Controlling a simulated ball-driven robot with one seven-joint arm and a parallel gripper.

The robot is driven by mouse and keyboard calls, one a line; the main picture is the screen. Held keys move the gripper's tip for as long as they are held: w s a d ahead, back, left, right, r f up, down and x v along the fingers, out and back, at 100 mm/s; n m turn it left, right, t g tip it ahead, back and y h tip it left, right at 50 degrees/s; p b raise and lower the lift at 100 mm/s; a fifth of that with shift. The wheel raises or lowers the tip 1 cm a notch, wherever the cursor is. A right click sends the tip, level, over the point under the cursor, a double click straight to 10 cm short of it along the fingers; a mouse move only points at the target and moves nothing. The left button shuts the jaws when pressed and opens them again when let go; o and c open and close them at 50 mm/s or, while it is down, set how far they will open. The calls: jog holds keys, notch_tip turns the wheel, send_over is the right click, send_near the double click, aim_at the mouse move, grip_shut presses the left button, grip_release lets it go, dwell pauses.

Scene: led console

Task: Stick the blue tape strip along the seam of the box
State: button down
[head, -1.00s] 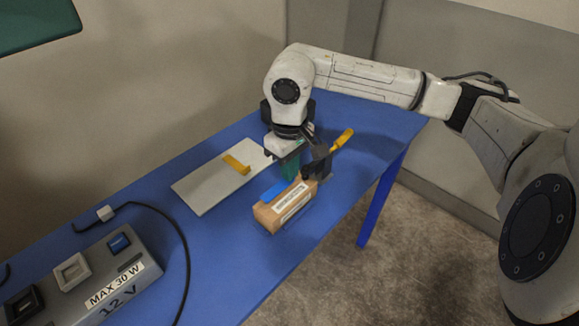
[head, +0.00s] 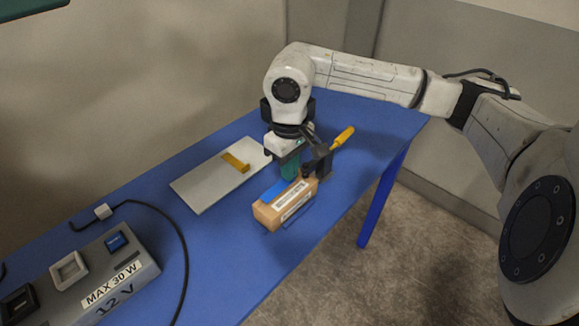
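The box (head: 266,216) is brown cardboard with a white printed label on its side facing the table's right edge. It lies on the blue table. The blue tape strip (head: 274,189) shows on the box's upper left part, running lengthwise. From this view I cannot tell whether it lies fully flat, and the seam does not show clearly. My gripper (head: 290,172) points down at the far end of the box, with a teal part at its tip close to the strip's far end. Its fingers are too small and partly hidden to show whether they are open or shut.
A black holder (head: 319,163) with a yellow-handled tool (head: 342,138) stands close behind the box. A pale board (head: 205,187) with a yellow strip (head: 235,162) lies left. A grey switch console (head: 135,262) with a black cable (head: 178,232) is at front left.

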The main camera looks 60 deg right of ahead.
jog(key=shift+f+b, duration=0.4)
jog(key=shift+b, duration=0.2)
dwell(0.5)
dwell(0.6)
jog(key=c, duration=1.2)
grip_release()
jog(key=shift+c, duration=0.2)
jog(key=shift+r, duration=0.1)
notch_tip(320, 180, up, 11)
jog(key=b, duration=0.1)
jog(key=shift+f, duration=0.2)
